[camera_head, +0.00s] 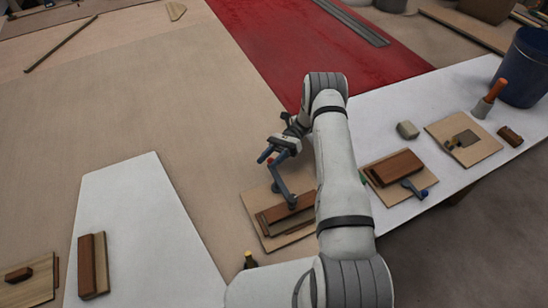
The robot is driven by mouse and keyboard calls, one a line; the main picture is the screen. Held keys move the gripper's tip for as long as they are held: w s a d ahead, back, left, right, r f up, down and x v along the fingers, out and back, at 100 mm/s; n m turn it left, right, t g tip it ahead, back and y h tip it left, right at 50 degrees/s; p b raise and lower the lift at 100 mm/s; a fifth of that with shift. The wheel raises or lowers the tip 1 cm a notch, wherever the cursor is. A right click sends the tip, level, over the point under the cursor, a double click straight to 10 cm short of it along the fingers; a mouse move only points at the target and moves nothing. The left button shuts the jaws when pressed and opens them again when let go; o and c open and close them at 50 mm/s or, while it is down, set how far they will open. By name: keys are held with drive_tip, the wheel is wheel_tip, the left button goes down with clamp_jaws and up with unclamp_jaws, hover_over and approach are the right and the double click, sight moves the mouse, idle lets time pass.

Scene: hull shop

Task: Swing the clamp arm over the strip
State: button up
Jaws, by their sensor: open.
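A dark wooden strip (284,213) lies on a light board just left of my arm. A dark grey-blue clamp arm (280,184) rises from near the strip, tilted up and to the left. Its upper end meets the area of my gripper (272,156). My gripper is open at that upper end, with blue and red showing there; whether it touches the clamp arm I cannot tell. My forearm hides the right part of the board. A second dark strip (397,166) with a blue clamp piece (413,189) lies on a board right of my arm.
A blue bucket (524,68), an orange-handled tool (490,98), a grey block (407,130) and a board with a flat tool (463,139) are at the right. Wooden pieces (93,265) lie at the lower left. The tan surface left of my gripper is clear.

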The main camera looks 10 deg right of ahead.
wheel_tip(320, 180, up, 9)
drive_tip(key=shift+s+r, duration=0.1)
drive_tip(key=shift+r+p, duration=0.4)
drive_tip(key=shift+p, duration=0.05)
idle(0.6)
drive_tip(key=s+r+n+t+h+b, duration=0.1)
drive_tip(key=s+r+n+t+h, duration=0.65)
drive_tip(key=r, duration=0.75)
drive_tip(key=s+d+r+n+t+h, duration=0.1)
drive_tip(key=s+n+t+h, duration=0.1)
drive_tip(key=s, duration=0.3)
drive_tip(key=s+d+r+n+t+h, duration=0.1)
drive_tip(key=s+r+n+t+h, duration=0.1)
drive_tip(key=s, duration=0.3)
drive_tip(key=s+d+r+n+t+h+b, duration=0.1)
drive_tip(key=s+d+r+n+t+h, duration=0.1)
drive_tip(key=s+t, duration=0.2)
drive_tip(key=shift+s, duration=0.6)
drive_tip(key=shift+c, duration=0.6)
